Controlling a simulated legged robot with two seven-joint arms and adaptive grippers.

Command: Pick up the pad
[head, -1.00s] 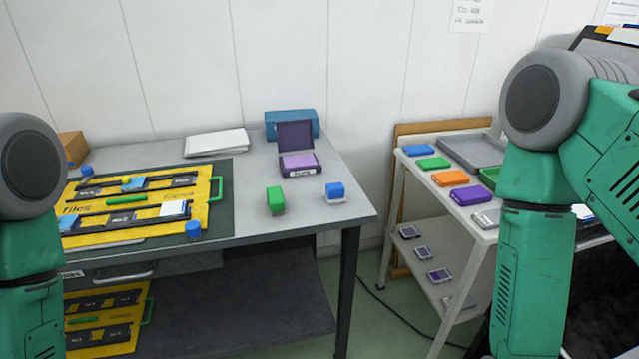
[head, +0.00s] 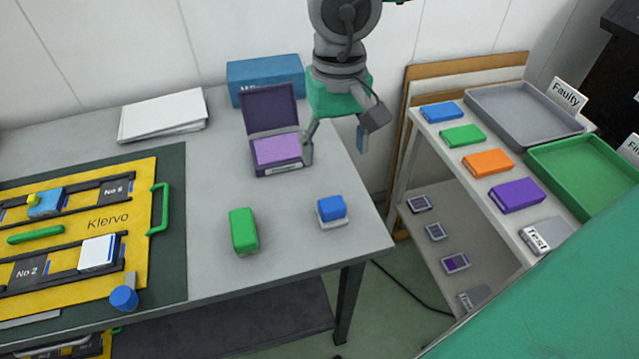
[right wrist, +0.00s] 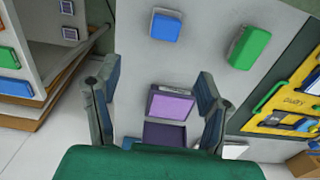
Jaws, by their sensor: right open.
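The purple ink pad (head: 277,150) lies in its open dark case on the grey table, with the lid (head: 270,108) standing up behind it. My right gripper (head: 335,148) points down beside the pad's right edge, one finger close to the case; whether it touches I cannot tell. It is open and empty. In the right wrist view the pad (right wrist: 171,106) appears between the spread fingers of the gripper (right wrist: 154,90), beyond their tips. My left gripper is not in view.
A green block (head: 244,231) and a blue-topped stamp (head: 332,211) stand in front of the pad. A blue box (head: 265,82) stands behind it, white paper (head: 163,116) to the left. A yellow tile board (head: 75,225) fills the table's left. A shelf cart with coloured pads (head: 488,163) stands right.

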